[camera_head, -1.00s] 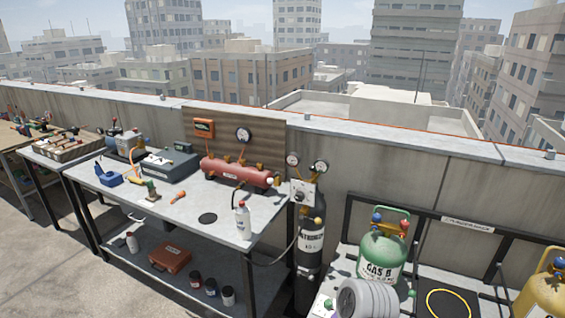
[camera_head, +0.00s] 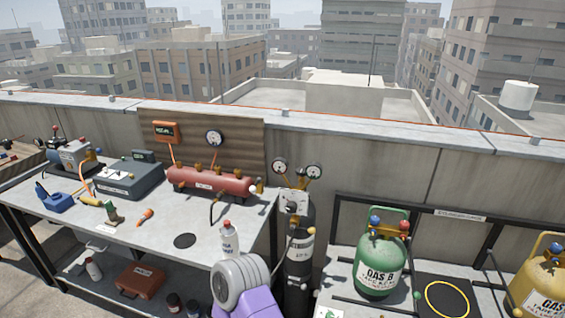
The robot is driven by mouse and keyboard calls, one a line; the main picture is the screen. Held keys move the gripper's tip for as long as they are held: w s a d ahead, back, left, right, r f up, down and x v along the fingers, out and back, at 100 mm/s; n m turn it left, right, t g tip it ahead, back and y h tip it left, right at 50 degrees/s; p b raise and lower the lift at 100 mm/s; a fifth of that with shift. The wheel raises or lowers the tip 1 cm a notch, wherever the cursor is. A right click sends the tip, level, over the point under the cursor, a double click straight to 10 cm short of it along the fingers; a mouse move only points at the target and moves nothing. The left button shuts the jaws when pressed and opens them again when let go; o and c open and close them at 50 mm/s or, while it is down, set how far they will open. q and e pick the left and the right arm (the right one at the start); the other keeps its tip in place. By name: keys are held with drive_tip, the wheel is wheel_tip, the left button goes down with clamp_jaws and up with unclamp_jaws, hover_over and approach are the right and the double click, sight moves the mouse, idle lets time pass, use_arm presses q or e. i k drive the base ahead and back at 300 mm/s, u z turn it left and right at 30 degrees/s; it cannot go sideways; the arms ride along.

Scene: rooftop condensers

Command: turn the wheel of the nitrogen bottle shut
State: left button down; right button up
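The nitrogen bottle (camera_head: 299,268) is a tall dark cylinder with a pale label band, upright between the workbench and the cylinder stand. Two round gauges (camera_head: 313,171) and brass fittings sit above it. A pale plate (camera_head: 294,202) with a dark round knob covers part of its upper end. I cannot tell which part is the bottle's wheel, or how far it is turned. A grey and purple link of my arm is at the bottom centre, in front of the bench and just left of the bottle. Neither gripper shows.
The workbench (camera_head: 150,228) at left holds a red manifold (camera_head: 212,182), a white bottle (camera_head: 229,238) and tools. At right stand a green GAS B cylinder (camera_head: 381,262) and a yellow cylinder (camera_head: 545,288), with dark rails. A concrete parapet (camera_head: 385,168) runs behind.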

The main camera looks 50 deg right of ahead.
sight(300, 171)
drive_tip(key=z, duration=0.5)
drive_tip(key=i, duration=0.6)
drive_tip(key=z, duration=0.7)
